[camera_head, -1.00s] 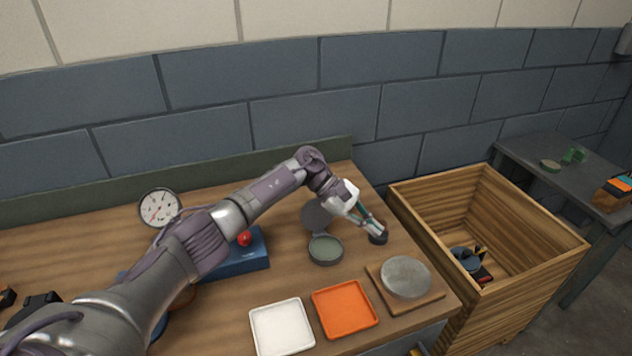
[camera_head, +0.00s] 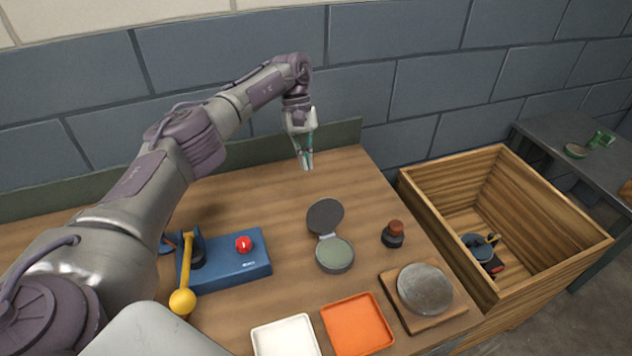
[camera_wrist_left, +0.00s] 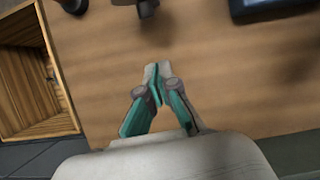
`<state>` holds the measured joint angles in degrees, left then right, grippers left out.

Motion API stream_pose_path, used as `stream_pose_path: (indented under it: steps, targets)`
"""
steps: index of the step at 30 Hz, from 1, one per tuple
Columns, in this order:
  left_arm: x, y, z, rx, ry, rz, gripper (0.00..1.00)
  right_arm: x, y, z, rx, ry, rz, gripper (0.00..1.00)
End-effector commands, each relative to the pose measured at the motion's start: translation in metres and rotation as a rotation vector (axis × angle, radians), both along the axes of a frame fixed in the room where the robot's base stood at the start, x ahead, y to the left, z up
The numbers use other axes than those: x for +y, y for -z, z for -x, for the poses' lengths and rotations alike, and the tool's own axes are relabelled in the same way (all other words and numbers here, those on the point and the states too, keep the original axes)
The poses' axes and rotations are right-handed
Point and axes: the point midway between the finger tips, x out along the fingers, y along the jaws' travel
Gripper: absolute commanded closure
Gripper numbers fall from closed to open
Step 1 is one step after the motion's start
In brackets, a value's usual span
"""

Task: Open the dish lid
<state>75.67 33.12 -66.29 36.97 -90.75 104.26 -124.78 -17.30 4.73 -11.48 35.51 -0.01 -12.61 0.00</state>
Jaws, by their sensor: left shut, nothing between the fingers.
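The round dish (camera_head: 335,255) stands on the wooden table right of centre in the head view. Its dark lid (camera_head: 325,215) is swung up and back on its hinge, so the dish is open and its greenish inside shows. My left gripper (camera_head: 307,167) is above the back of the table, behind the dish and apart from it. Its fingers are shut and empty. They also show shut in the left wrist view (camera_wrist_left: 157,85), over bare wood. My right gripper is not in view.
A blue base (camera_head: 235,270) with a red knob and yellow-ended lever is left of the dish. A dark, red-brown-topped knob (camera_head: 393,234) stands right. An orange tray (camera_head: 357,325), white tray (camera_head: 285,338) and round stone (camera_head: 424,288) are in front. A wooden crate (camera_head: 440,240) stands right.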

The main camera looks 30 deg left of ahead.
Motion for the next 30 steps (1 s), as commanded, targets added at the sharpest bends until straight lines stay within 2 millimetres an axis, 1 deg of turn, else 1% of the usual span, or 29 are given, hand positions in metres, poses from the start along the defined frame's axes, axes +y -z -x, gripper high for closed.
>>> stream_pose_path:
  steps: [1,7,9,15,20,25,30]
  targets:
    - [-0.004,0.007,0.005,0.006,0.003,0.001,1.0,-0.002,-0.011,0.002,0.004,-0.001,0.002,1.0]
    - [-0.017,0.046,0.016,0.005,-0.001,0.0,1.0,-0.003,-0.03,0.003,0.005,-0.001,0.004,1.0]
    - [-0.025,0.039,0.021,0.0,0.004,0.001,1.0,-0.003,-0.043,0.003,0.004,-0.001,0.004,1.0]
    - [-0.042,0.038,0.034,0.0,0.001,0.001,1.0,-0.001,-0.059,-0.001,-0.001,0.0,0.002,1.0]
    - [-0.047,0.04,0.037,-0.002,-0.002,0.0,1.0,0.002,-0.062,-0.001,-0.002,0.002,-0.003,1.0]
    - [-0.047,0.041,0.038,-0.002,-0.002,0.0,1.0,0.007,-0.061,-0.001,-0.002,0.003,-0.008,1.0]
    - [-0.047,0.04,0.038,-0.003,-0.002,-0.001,1.0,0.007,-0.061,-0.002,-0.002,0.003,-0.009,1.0]
